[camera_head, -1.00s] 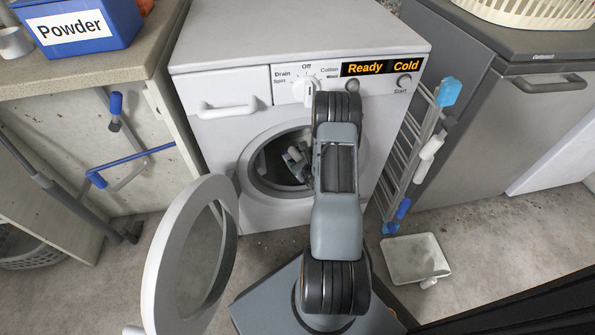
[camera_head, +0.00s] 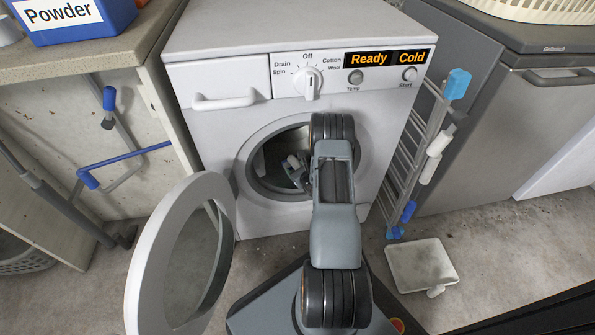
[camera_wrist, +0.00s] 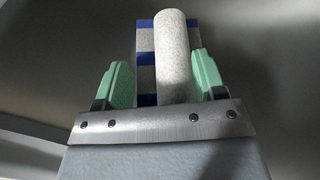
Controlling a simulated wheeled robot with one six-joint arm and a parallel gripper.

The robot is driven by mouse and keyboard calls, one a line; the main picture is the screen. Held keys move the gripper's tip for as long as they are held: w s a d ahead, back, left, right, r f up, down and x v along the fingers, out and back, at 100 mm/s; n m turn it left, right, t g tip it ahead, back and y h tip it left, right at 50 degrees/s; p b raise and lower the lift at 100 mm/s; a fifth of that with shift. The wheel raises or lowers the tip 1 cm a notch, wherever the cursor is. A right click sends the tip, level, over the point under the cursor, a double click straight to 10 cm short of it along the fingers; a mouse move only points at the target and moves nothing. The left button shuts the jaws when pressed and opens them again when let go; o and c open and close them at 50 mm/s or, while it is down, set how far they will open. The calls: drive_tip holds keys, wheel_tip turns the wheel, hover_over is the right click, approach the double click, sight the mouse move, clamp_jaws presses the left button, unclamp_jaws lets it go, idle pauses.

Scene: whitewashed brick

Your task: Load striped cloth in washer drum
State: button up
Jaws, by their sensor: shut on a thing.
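The washer (camera_head: 220,130) stands front-on, its round door (camera_head: 150,262) swung open to the left. The drum opening (camera_head: 262,172) is dark and partly covered by my arm. My gripper (camera_head: 297,170) is inside the opening, mostly in shade. In the wrist view my gripper (camera_wrist: 163,78) has its green fingers shut on the striped cloth (camera_wrist: 146,70), a blue and pale grey banded piece with a pale rolled part (camera_wrist: 174,50) at its front. The cloth is between the fingers and stands out beyond them. In the head view it is too small to make out clearly.
A counter with a blue powder box (camera_head: 75,18) is at the left. A drying rack (camera_head: 412,150) leans at the washer's right side. A pale tray (camera_head: 420,265) lies on the floor at right. Grey drum wall (camera_wrist: 270,60) surrounds the gripper.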

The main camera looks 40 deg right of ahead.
drive_tip(key=o, duration=0.5)
drive_tip(key=shift+f, duration=0.15)
drive_tip(key=shift+c, duration=0.2)
drive_tip(key=o, duration=0.5)
drive_tip(key=shift+r, duration=0.35)
drive_tip(key=p+v, duration=0.4)
drive_tip(key=v, duration=0.8)
drive_tip(key=shift+f, duration=0.2)
